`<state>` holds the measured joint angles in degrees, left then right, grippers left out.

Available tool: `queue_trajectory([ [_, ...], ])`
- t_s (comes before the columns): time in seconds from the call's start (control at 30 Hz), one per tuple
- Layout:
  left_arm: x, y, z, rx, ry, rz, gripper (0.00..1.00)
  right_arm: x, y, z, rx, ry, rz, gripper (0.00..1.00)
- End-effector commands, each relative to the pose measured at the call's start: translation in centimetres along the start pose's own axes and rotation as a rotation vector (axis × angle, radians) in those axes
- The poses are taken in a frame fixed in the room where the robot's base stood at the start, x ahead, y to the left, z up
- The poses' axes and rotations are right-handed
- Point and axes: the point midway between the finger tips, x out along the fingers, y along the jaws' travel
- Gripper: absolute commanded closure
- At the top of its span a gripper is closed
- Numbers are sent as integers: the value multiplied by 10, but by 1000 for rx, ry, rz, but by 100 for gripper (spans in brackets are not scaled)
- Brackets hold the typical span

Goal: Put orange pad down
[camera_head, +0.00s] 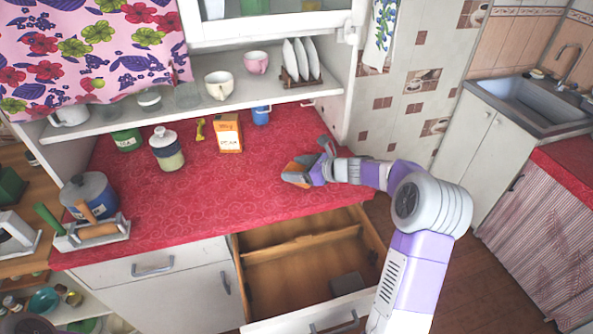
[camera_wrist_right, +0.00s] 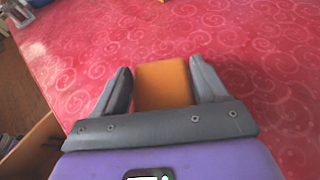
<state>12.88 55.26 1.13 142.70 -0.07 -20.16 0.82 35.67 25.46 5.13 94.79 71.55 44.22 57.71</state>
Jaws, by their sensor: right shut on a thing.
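The orange pad (camera_wrist_right: 163,84) is between the two grey fingers of my right gripper (camera_wrist_right: 163,86) in the right wrist view. In the head view the orange pad (camera_head: 297,168) shows at the tip of my right gripper (camera_head: 300,173), over the right part of the red counter (camera_head: 235,185). The gripper is shut on the pad. I cannot tell whether the pad touches the counter. My left gripper is not in view.
An open wooden drawer (camera_head: 290,268) juts out below the counter's front edge. An orange box (camera_head: 228,134), a blue mug (camera_head: 261,115) and a lidded jar (camera_head: 166,150) stand at the back. A blue pot (camera_head: 88,194) stands at left. The counter's middle is clear.

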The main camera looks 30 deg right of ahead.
Motion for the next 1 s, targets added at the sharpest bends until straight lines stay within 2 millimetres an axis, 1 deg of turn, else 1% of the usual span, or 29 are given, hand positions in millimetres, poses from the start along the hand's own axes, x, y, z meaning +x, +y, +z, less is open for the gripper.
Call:
queue_trajectory([
  [0.17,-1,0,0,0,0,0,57,0,0,1,-1,0,0,56],
  [0.3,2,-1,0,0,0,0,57,1,0,-3,-1,0,0,56],
  [0.33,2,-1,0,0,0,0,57,1,0,-3,-1,0,0,26],
  [0.4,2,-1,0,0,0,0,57,1,0,-2,-1,0,-1,15],
  [0.5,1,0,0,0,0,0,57,1,0,-2,-1,0,-1,2],
  [0.77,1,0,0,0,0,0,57,0,0,-1,-1,0,-1,2],
  [0.87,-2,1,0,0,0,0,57,-2,0,4,-1,0,-1,2],
  [1.0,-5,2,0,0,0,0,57,-24,-2,3,-1,1,-5,2],
])
